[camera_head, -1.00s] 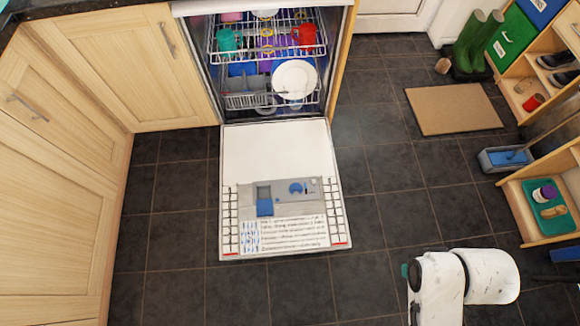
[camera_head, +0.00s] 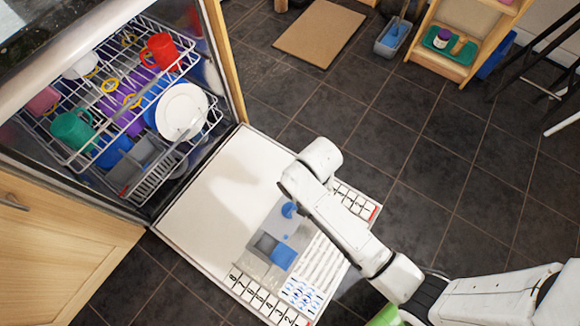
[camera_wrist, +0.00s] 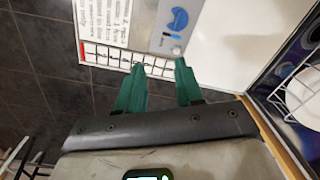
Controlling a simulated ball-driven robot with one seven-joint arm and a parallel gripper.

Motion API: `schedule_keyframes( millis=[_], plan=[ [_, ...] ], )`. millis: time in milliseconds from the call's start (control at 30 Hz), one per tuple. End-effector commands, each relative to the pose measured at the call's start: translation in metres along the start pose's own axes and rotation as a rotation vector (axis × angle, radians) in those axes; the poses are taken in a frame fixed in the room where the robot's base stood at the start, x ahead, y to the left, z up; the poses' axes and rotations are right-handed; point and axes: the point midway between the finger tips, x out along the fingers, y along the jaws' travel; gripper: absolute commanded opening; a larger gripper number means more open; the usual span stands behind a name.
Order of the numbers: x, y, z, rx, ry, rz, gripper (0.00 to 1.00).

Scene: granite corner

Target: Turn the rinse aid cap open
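The dishwasher door (camera_head: 200,225) lies open and flat, with a grey dispenser panel (camera_head: 262,225) set in it. A round blue part (camera_head: 288,210), which looks like the rinse aid cap, sits on the panel, close to my arm's end. In the head view my arm hides the fingers.
The lower rack (camera_head: 150,170) holds a white plate (camera_head: 181,111), cups and a cutlery basket. A blue-lidded compartment (camera_head: 283,256) is on the same panel. A low shelf (camera_head: 450,60) stands at the upper right.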

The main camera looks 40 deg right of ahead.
Motion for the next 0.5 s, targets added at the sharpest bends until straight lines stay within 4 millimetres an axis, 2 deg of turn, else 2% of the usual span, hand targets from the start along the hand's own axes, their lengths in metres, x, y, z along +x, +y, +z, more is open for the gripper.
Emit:
schedule_keyframes(
  millis=[33, 200, 333, 500],
  plan=[
    [0.04, -0.008, -0.003, 0.05, -0.002, 0.003, 0.36],
    [0.108, -0.03, -0.01, 0.239, -0.007, 0.017, 0.36],
    [0.143, -0.043, -0.013, 0.348, -0.007, 0.026, 0.36],
    [0.163, -0.051, -0.016, 0.428, -0.005, 0.032, 0.36]
  ],
)
